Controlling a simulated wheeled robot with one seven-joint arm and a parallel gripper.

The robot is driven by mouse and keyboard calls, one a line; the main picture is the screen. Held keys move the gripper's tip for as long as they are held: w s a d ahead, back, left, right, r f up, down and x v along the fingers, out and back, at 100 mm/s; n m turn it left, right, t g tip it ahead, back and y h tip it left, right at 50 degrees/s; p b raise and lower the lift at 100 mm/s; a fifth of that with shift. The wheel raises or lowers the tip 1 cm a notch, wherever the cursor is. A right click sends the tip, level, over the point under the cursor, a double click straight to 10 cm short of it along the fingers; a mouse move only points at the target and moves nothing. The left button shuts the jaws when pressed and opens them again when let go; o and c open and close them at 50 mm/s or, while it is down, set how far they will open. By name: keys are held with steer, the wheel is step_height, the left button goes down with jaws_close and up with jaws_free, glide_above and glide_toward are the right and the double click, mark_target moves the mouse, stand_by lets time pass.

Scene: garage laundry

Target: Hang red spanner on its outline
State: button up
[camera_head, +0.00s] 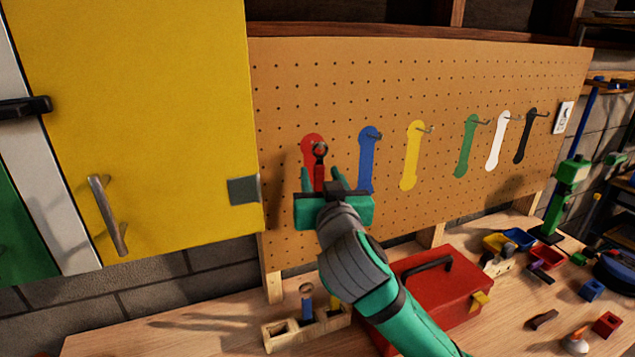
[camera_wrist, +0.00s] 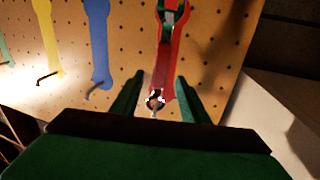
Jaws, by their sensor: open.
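The red spanner (camera_head: 320,176) is upright at the pegboard, in front of its red outline (camera_head: 310,142), with its dark ring end up. In the wrist view, which is upside down, the spanner's ring (camera_wrist: 155,100) appears to be around the hook, and its red handle runs away toward the top. My gripper (camera_head: 321,180) is open. Its fingers stand apart on either side of the spanner, with visible gaps in the wrist view (camera_wrist: 154,97). My gripper hides the lower part of the outline in the head view.
Blue (camera_head: 367,160), yellow (camera_head: 410,158), green, white and black outlines with hooks lie to the right. Below are a wooden holder (camera_head: 283,335) with blue and yellow tools and a red toolbox (camera_head: 430,290). A yellow cabinet door (camera_head: 150,120) is close on the left.

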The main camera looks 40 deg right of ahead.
steer(key=shift+w+d, duration=0.25)
steer(key=shift+w, duration=0.05)
jaws_close()
steer(key=shift+w, duration=0.15)
steer(key=shift+s, duration=0.2)
jaws_free()
steer(key=shift+w, duration=0.1)
steer(key=shift+a, duration=0.1)
